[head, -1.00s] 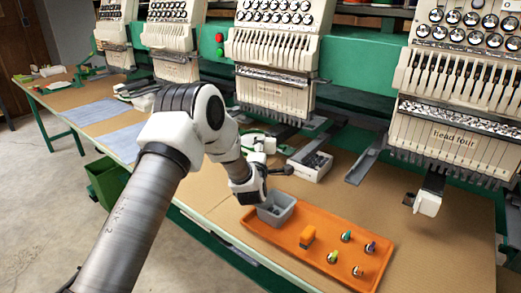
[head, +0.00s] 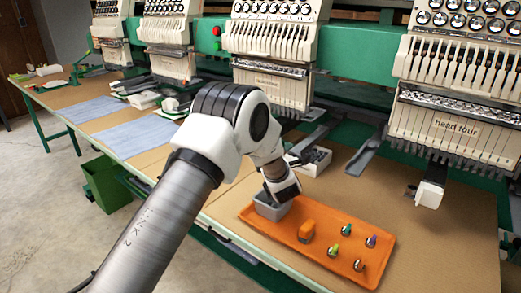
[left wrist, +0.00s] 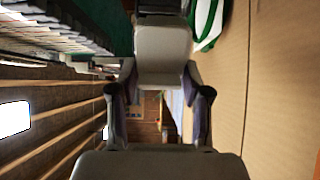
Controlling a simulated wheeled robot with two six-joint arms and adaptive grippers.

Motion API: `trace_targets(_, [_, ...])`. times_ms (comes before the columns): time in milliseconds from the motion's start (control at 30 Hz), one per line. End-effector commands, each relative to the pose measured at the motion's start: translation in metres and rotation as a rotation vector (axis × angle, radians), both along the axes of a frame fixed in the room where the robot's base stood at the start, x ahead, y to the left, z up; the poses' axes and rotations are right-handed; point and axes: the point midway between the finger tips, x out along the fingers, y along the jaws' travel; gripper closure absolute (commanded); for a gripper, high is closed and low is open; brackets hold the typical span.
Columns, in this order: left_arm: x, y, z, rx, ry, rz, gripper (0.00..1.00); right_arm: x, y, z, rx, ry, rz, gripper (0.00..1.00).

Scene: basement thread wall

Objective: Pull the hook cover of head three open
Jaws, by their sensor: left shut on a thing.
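Head three (head: 268,85) stands in the middle of the head view, its lower front partly hidden by my left arm. In the left wrist view, a light grey block, which I take to be its hook cover (left wrist: 162,45), sits between the two fingertips of my left gripper (left wrist: 160,77). The gripper is closed on the block, with one finger on each side. In the head view my left forearm and wrist hide the fingers and this cover. How far the cover has swung cannot be told. My right gripper is not in view.
A green-and-white piece (left wrist: 208,22) lies near the gripper.

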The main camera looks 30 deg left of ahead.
Motion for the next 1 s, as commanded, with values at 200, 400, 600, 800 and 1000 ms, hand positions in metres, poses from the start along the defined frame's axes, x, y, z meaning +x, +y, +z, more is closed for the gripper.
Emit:
trace_targets(200, [0.002, -0.015, -0.005, 0.000, 0.001, 0.180, 1.00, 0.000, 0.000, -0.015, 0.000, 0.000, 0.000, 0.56])
trace_targets(400, [0.004, -0.023, -0.005, -0.001, 0.002, 0.327, 1.00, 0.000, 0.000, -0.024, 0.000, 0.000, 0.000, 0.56])
trace_targets(600, [0.006, -0.029, -0.004, -0.003, 0.003, 0.424, 1.00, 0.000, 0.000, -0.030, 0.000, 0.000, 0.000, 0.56])
trace_targets(800, [0.007, -0.031, -0.003, -0.002, 0.005, 0.469, 1.00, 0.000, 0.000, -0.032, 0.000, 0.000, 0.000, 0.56])
trace_targets(1000, [0.007, -0.031, -0.003, -0.002, 0.005, 0.479, 1.00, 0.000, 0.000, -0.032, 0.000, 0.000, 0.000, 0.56])
